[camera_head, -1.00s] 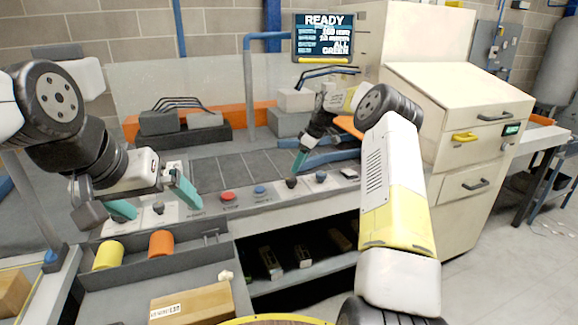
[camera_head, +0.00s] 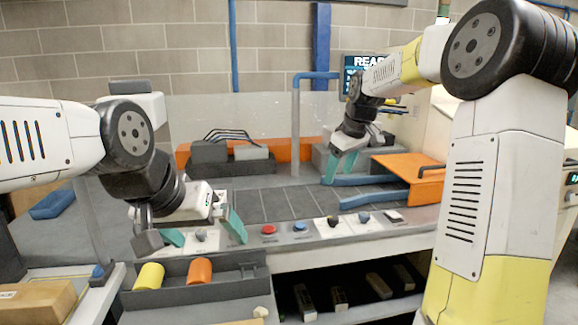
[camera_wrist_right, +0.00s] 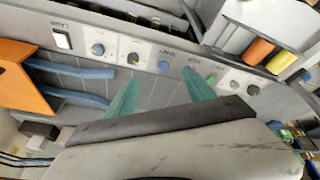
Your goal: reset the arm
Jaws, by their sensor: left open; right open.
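My left gripper (camera_head: 207,232) is open and empty, with green fingers, low over the left end of the control strip and just behind the grey tray. My right gripper (camera_head: 340,166) is open and empty, raised above the far right part of the grey panelled bench. In the right wrist view its two green fingers (camera_wrist_right: 160,100) stand apart with nothing between them. My right arm's links cover much of the right side of the head view.
The control strip holds a red button (camera_head: 269,230), a blue button (camera_head: 299,227) and knobs. A grey tray (camera_head: 225,291) holds a yellow cylinder (camera_head: 149,276) and an orange cylinder (camera_head: 199,271). An orange panel (camera_head: 412,180) and blue rails (camera_head: 372,199) lie right. A cardboard box (camera_head: 36,302) is front left.

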